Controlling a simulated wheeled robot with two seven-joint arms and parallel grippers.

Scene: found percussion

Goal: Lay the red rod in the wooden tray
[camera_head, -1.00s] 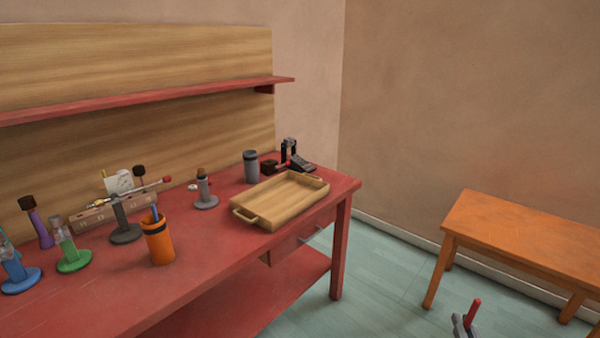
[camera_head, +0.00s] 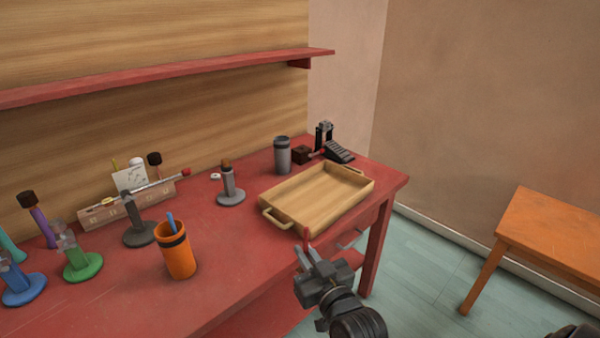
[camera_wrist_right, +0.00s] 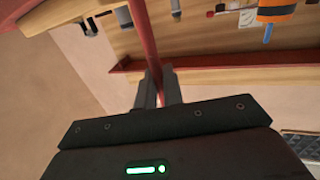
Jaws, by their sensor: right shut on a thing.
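The wooden tray (camera_head: 317,196) sits empty on the red workbench, near its right end, with a handle at each short end. My right gripper (camera_head: 309,254) is in front of the bench's front edge, just below the near side of the tray. It is shut on the red rod (camera_head: 306,236), whose tip points up in the head view. In the right wrist view the red rod (camera_wrist_right: 145,35) runs up from between the fingertips (camera_wrist_right: 158,85). The rod is apart from the tray in the head view. My left gripper is not in view.
An orange cup (camera_head: 176,252) stands left of the tray. A grey canister (camera_head: 282,156) and a black pedal-like thing (camera_head: 338,150) stand behind it. A grey stand (camera_head: 230,188) and several coloured stands are further left. An orange table (camera_head: 550,235) is at the right.

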